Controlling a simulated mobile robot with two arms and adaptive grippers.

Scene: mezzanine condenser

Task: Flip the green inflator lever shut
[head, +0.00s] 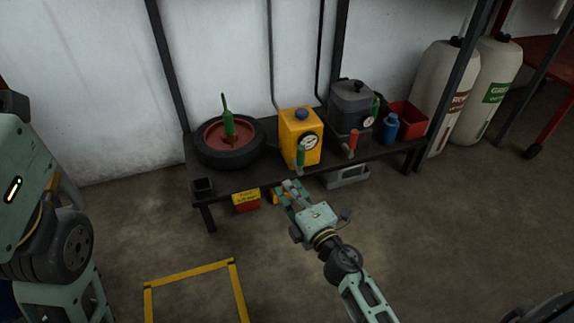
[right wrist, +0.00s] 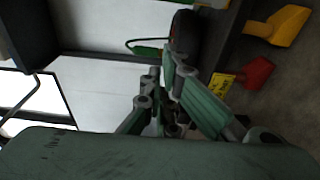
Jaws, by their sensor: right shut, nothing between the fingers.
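On the low dark shelf, a yellow unit (head: 288,128) with a gauge and blue cap has a green lever (head: 301,157) at its front, pointing up. Another green handle (head: 227,118) stands upright on the tyre (head: 207,152) to its left. I cannot tell from labels which green one is the inflator's. My right gripper (head: 284,192) is shut and empty, just in front of the shelf edge, below and left of the yellow unit's lever and apart from it. Its fingers (right wrist: 167,88) show in the right wrist view, with the tyre (right wrist: 184,32) beyond. My left gripper is out of view.
A grey canister (head: 350,104) with a red lever (head: 352,141), a blue bottle (head: 390,127) and a red bin (head: 410,116) stand on the shelf's right. A yellow-and-red item (head: 246,201) sits below the shelf edge. Floor in front is clear, with a yellow outline (head: 190,273).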

